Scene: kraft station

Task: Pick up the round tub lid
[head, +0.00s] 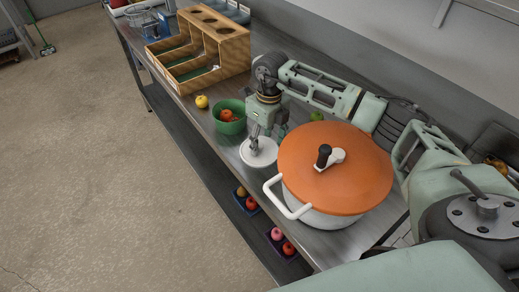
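The round tub lid (257,156) is a flat white disc on the metal table, between a green bowl and a large pot. My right gripper (255,147) points down from above with its fingertips at the lid's top, near the middle. From this angle I cannot tell whether the fingers grip a part of the lid or only hover over it. The gap between the fingers is too small in the picture to judge. My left gripper is not in the head view.
A white pot with an orange lid (335,170) stands close on the right. A green bowl (229,115) with red fruit and a yellow fruit (202,102) stand to the left. A wooden rack (214,45) is farther back. Fruit trays (246,201) sit on the lower shelf.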

